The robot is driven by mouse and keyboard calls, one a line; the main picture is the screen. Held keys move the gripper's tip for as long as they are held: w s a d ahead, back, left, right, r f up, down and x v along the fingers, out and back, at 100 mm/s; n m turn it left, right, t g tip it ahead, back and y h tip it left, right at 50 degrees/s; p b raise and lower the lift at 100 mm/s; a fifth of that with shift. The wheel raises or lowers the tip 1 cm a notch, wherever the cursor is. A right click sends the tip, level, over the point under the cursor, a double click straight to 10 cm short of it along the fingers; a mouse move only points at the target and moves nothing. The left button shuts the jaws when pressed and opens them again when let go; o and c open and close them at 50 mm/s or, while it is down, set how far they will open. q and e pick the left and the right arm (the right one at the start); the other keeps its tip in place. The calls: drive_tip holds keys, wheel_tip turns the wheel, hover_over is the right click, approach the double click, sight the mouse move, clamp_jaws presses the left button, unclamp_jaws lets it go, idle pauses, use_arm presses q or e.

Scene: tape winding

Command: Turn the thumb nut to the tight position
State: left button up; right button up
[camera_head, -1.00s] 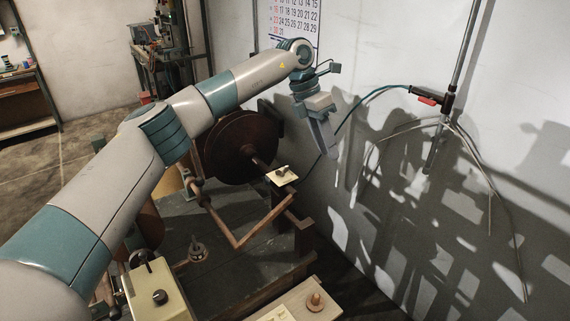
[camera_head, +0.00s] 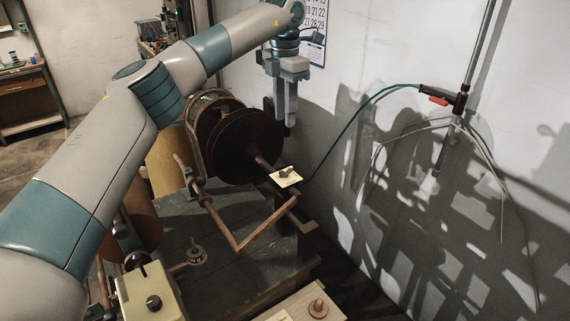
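A small brown thumb nut (camera_head: 286,173) sits on a cream square plate (camera_head: 290,182) at the end of the shaft, right of the dark round reel (camera_head: 236,140). My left arm comes in from the left and its gripper (camera_head: 282,118) hangs fingers down, behind and above the plate. It is clear of the nut, with nothing seen between its fingers. The fingers overlap from this side, so their gap is unclear. My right gripper is not in view.
A bent wooden crank bar (camera_head: 238,245) runs in front of the reel over the dark bench (camera_head: 225,275). A cream box with a black knob (camera_head: 153,302) and a board with a wooden peg (camera_head: 318,308) stand nearer. A blue-green hose (camera_head: 370,98) hangs along the wall.

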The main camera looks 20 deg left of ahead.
sight(286, 172)
use_arm(q)
wheel_tip(286, 172, down, 16)
drive_tip(key=p, duration=0.6)
drive_tip(key=shift+r, duration=0.25)
drive_tip(key=shift+f+p, duration=0.35)
drive_tip(key=shift+f, duration=0.1)
clamp_jaws()
